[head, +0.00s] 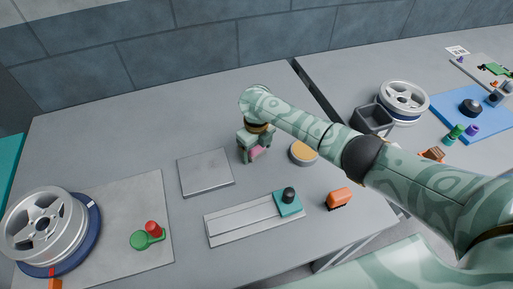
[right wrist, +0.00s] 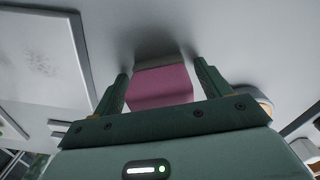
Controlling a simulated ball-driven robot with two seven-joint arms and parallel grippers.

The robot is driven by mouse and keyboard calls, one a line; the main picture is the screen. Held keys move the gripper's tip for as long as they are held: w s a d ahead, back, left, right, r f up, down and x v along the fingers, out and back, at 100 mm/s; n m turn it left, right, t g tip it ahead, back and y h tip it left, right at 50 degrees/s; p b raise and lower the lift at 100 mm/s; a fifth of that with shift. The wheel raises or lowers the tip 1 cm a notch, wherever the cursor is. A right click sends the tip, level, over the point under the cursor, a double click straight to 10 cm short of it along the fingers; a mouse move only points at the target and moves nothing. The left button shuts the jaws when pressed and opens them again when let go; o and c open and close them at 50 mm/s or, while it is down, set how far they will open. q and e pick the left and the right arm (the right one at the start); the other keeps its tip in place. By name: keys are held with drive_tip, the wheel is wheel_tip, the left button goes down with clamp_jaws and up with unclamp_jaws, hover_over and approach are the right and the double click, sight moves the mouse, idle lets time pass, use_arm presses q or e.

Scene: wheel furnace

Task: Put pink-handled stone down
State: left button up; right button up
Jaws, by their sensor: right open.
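The pink-handled stone (head: 256,153) is on the grey table, right of the flat square metal plate and left of the round tan-topped dish. My right gripper (head: 254,158) is over it with its fingers pointing down. In the right wrist view the pink handle (right wrist: 161,88) lies between the two fingers of my open right gripper (right wrist: 160,72), with a small gap showing at the left finger. A pale grey part shows just beyond the pink handle. The gripper hides much of the stone in the head view. My left gripper is not in view.
The square plate (head: 206,173) and round dish (head: 303,152) flank the stone. In front are a pale rail with a teal block (head: 288,203) and an orange brush (head: 340,198). A wheel (head: 45,225) sits at left. The table's back left is clear.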

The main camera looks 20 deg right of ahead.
wheel_tip(320, 180, up, 12)
drive_tip(key=p, duration=0.4)
drive_tip(key=shift+r+p, duration=0.1)
drive_tip(key=shift+p, duration=0.25)
